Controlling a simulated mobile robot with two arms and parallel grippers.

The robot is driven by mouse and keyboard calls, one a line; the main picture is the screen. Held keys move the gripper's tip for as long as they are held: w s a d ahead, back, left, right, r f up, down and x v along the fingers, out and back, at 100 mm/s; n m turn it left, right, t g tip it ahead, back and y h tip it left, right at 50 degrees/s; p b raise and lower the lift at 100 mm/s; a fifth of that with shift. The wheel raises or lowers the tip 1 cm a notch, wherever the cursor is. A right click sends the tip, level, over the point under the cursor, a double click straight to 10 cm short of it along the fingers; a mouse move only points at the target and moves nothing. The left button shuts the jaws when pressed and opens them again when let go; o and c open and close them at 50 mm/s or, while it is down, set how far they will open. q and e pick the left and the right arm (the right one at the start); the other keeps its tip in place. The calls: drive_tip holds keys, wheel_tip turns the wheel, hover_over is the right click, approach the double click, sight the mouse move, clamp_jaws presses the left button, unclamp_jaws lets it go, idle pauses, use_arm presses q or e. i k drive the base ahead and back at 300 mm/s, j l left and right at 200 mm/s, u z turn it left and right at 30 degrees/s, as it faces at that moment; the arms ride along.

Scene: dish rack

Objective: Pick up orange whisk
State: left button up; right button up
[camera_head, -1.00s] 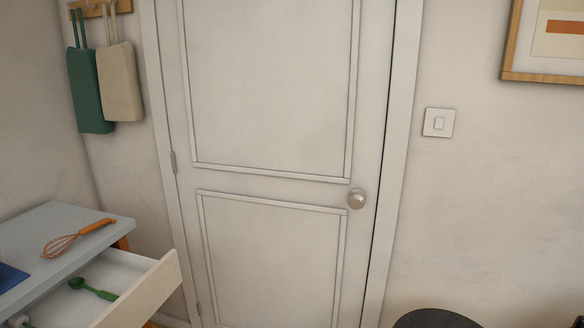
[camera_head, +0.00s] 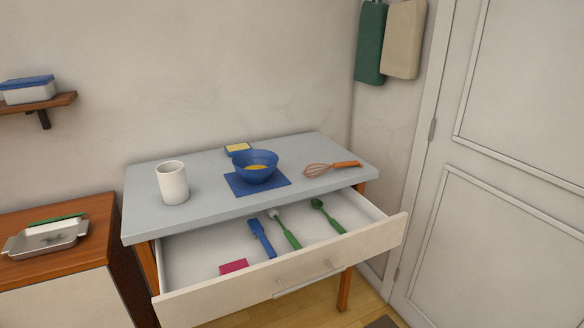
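The orange whisk (camera_head: 331,168) lies on the grey tabletop (camera_head: 215,208) near its right end. Its orange handle points right and its wire loops point left, towards the blue bowl. Neither of my grippers shows in the head view.
The blue bowl (camera_head: 255,168) with yellow contents stands on a blue mat (camera_head: 277,183), left of the whisk. A white cup (camera_head: 172,183) stands further left. The open drawer (camera_head: 190,262) juts out below, holding several utensils. A door (camera_head: 480,190) is at right, a wooden cabinet (camera_head: 90,215) at left.

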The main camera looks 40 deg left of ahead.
sight(344, 164)
drive_tip(key=i+l+u, duration=0.15)
drive_tip(key=i+u, duration=0.3)
drive_tip(key=i+l+u, duration=0.4)
drive_tip(key=k+j, duration=0.1)
